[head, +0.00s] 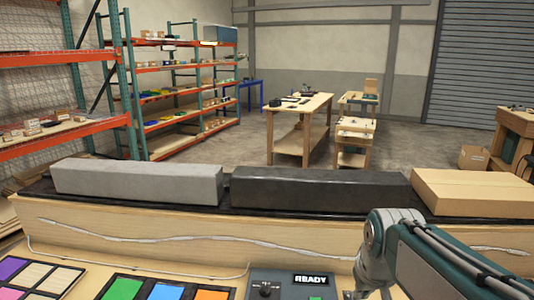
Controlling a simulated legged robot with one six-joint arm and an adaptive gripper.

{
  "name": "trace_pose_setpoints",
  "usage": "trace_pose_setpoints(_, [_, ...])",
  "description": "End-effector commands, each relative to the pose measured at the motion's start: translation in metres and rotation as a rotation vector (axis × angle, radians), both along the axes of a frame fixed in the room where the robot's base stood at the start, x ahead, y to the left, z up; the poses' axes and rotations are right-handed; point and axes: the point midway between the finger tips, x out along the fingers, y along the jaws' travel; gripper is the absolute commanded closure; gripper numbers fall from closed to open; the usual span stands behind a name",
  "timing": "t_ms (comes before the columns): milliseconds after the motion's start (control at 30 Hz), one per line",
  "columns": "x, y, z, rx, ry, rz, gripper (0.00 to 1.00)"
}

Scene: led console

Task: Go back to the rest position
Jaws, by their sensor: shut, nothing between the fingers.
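My arm (378,245) comes in from the lower right in the head view. It bends at a grey joint and points down past the bottom edge. My gripper is below the frame, so its fingers do not show. Left of the arm is the console's dark grey control box (287,284).
Colored panels (124,289) in green, blue and orange lie left of the box, and a purple one (11,267) is farther left. Behind stand a wooden ledge (180,232), a light grey block (138,182), a black block (318,188) and a cardboard box (474,192).

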Motion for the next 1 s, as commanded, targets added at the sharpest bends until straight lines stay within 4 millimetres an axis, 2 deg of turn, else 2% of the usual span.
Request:
trace_pose_setpoints(33, [-0.012, 0.003, 0.002, 0.002, -0.015, -0.001, 1.0])
trace_pose_setpoints(300, [-0.066, 0.013, 0.003, 0.015, -0.078, -0.015, 1.0])
trace_pose_setpoints(600, [-0.116, 0.021, -0.009, 0.032, -0.141, -0.027, 1.0])
trace_pose_setpoints(767, [-0.126, 0.023, -0.014, 0.037, -0.154, -0.031, 1.0])
trace_pose_setpoints(1000, [-0.127, 0.023, -0.015, 0.037, -0.154, -0.031, 1.0])
